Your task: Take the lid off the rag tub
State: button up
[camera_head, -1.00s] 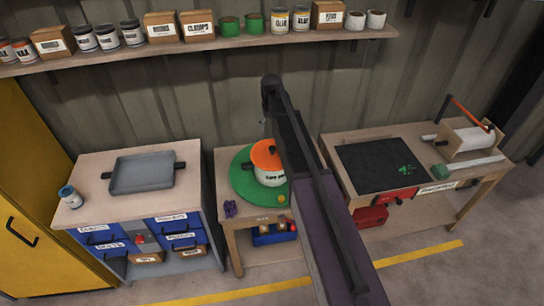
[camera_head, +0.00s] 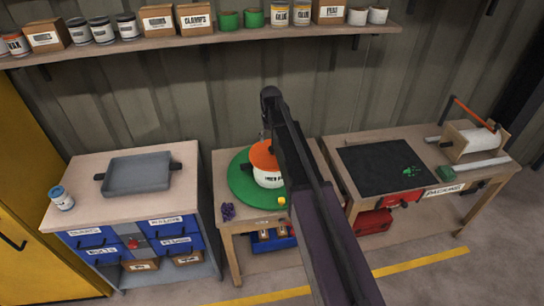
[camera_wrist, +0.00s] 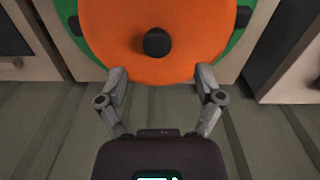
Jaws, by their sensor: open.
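The rag tub (camera_head: 268,180) is a white tub with a printed label. It stands on a round green mat (camera_head: 240,185) on the middle bench. Its orange lid (camera_head: 262,154) is on top. In the wrist view the orange lid (camera_wrist: 150,62) fills the upper middle, with a round black knob (camera_wrist: 157,43) at its centre. My gripper (camera_wrist: 160,76) is open and empty, its fingertips at the lid's near edge in that view, with the knob beyond them. I cannot tell the height between fingers and lid. In the head view my arm covers the tub's right side.
A purple item (camera_head: 228,211) and a small yellow item (camera_head: 281,200) lie near the front of the middle bench. A grey tray (camera_head: 138,175) and a jar (camera_head: 62,198) stand on the left cabinet. The right bench holds a black mat (camera_head: 380,165). A loaded shelf (camera_head: 200,42) runs above.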

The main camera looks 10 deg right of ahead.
aim_at(272, 151)
jog(key=shift+f, duration=0.15)
jog(key=shift+s+d+f+b, duration=0.1)
jog(key=shift+f+b, duration=1.15)
jog(key=shift+b, duration=0.05)
jog(key=shift+d+f+b, duration=0.1)
jog(key=shift+f+b, duration=1.15)
jog(key=shift+b, duration=0.05)
grip_shut()
